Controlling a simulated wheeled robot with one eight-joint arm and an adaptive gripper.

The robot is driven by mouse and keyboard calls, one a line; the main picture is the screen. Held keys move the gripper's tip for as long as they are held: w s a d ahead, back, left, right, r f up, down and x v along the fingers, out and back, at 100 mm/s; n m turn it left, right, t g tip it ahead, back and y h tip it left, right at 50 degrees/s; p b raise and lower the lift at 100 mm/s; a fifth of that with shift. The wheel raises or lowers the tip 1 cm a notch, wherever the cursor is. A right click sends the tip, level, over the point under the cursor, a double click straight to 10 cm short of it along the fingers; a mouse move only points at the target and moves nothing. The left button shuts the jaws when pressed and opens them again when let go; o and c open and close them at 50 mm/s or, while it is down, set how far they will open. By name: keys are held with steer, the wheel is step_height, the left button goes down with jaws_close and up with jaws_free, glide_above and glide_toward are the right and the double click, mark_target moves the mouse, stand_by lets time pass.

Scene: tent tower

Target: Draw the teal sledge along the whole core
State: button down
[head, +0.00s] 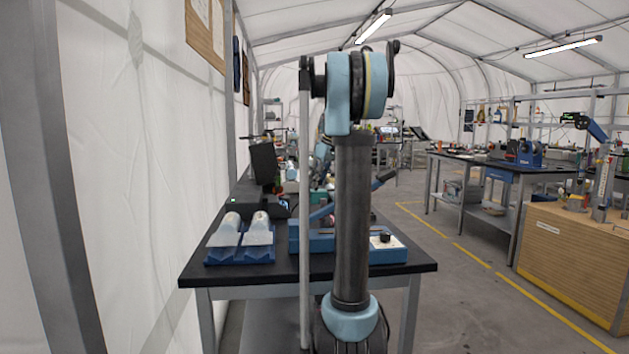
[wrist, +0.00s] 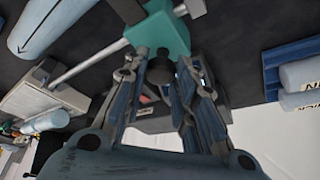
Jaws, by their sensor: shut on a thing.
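The teal sledge (wrist: 160,32) sits on a thin grey rod (wrist: 95,62) in the wrist view. A dark knob (wrist: 159,74) hangs from its near side. My gripper (wrist: 166,68) is shut on this knob, a finger on each side. A pale blue core (wrist: 48,22) with a black line along it lies at upper left, apart from my fingers and roughly parallel to the rod. Its far end is out of frame. In the head view, a small teal patch (head: 319,196) shows beside my arm, which hides most of the sledge and gripper.
A blue tray (head: 240,256) with pale cylinders stands at the left of the black bench (head: 407,262). A white box with a black knob (head: 386,241) stands right of my arm. A grey block (wrist: 45,100) lies at the rod's left end.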

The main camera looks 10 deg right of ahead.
steer(key=shift+s, duration=0.45)
steer(key=c, duration=1.3)
jaws_free()
steer(key=shift+s, duration=0.2)
steer(key=shift+w, duration=0.1)
steer(key=shift+d+r, duration=0.1)
steer(key=shift+r, duration=0.15)
steer(key=v, duration=1.1)
steer(key=shift+d+r, duration=0.1)
steer(key=shift+r, duration=0.05)
